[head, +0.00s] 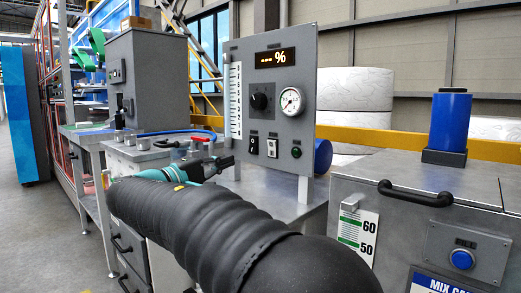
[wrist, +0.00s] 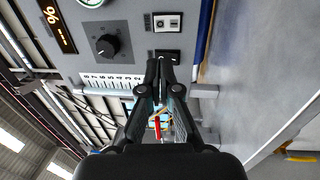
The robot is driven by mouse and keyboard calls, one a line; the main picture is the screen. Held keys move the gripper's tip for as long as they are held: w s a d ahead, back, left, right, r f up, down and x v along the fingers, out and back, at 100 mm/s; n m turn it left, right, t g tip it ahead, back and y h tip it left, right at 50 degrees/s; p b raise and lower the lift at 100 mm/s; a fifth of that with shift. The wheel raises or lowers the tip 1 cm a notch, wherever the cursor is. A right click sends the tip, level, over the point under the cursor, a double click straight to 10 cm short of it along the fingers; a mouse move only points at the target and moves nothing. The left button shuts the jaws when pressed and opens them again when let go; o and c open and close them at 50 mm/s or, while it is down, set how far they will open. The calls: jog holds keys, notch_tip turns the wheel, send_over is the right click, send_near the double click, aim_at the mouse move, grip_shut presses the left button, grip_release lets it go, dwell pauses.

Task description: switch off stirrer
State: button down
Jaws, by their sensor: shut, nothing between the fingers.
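A grey control panel (head: 240,55) stands upright on a bench, with a black rocker switch (head: 253,141) and a white-plated switch (head: 272,147) side by side in its lower part. Their labels are too small to read, so I cannot tell which belongs to the stirrer. My gripper (head: 229,161) is shut and empty, just below and left of the black switch. In the wrist view, turned sideways, the gripper tips (wrist: 160,70) are near the black switch (wrist: 168,54). I cannot tell whether they touch it. The white-plated switch (wrist: 166,21) is farther off.
The panel also carries a display (head: 275,58), a dark knob (head: 261,101), a round gauge (head: 291,101), a green button (head: 296,152) and a vertical scale (head: 235,100). A grey cabinet (head: 410,215) with a black handle stands at right. A grey box (head: 148,75) stands at left.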

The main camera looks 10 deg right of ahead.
aim_at(271, 144)
jog(key=p+x, duration=0.1)
jog(key=x, duration=1.3)
jog(key=shift+d, duration=0.1)
